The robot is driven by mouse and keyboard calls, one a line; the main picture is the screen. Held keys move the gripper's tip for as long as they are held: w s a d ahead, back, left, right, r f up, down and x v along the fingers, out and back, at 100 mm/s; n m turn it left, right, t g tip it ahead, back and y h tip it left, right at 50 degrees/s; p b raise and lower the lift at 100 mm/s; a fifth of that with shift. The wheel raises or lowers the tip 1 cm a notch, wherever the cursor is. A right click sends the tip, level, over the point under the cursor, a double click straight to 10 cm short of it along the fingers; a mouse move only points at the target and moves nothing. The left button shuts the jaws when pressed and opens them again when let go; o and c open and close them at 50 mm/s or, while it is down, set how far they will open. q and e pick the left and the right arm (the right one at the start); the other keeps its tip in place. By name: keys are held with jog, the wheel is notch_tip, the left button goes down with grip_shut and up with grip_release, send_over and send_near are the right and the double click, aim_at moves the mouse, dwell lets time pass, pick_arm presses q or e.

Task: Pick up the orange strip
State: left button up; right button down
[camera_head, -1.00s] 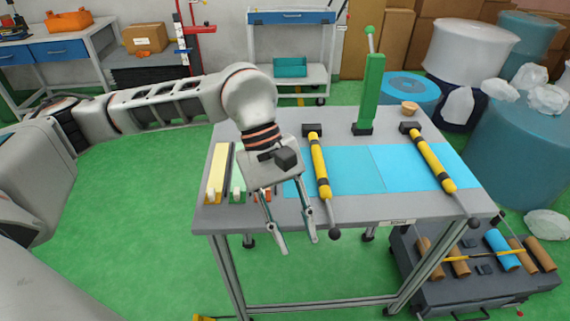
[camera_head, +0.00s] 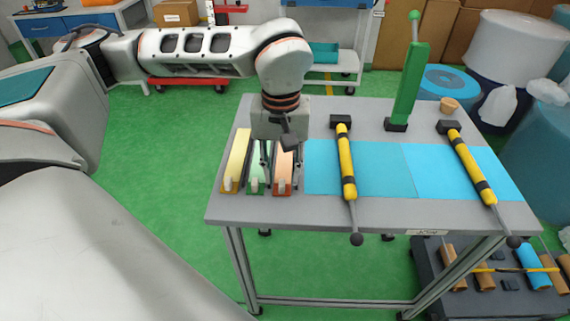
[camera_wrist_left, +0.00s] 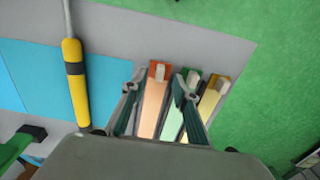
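The orange strip (camera_head: 283,178) lies on the grey table's left part, in a row with a green strip (camera_head: 257,176) and a yellow strip (camera_head: 236,165). My left gripper (camera_head: 282,180) points down over the orange strip, open, with one finger on each side of it. In the left wrist view the orange strip (camera_wrist_left: 152,104) also shows between the two spread fingers (camera_wrist_left: 157,82). One finger overlaps the green strip (camera_wrist_left: 174,115) there. I cannot tell whether the fingers touch the table. The orange strip's far part is hidden by the gripper. My right gripper is not in view.
Blue sheets (camera_head: 362,168) lie right of the strips, with yellow-handled rods (camera_head: 346,165) (camera_head: 470,165) across them. A green lever post (camera_head: 408,85) stands at the table's back.

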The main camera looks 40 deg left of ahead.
pick_arm(q)
notch_tip(320, 180, down, 2)
jog(key=shift+f, duration=0.25)
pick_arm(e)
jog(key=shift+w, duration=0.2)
pick_arm(q)
grip_shut()
jog(key=shift+r, duration=0.15)
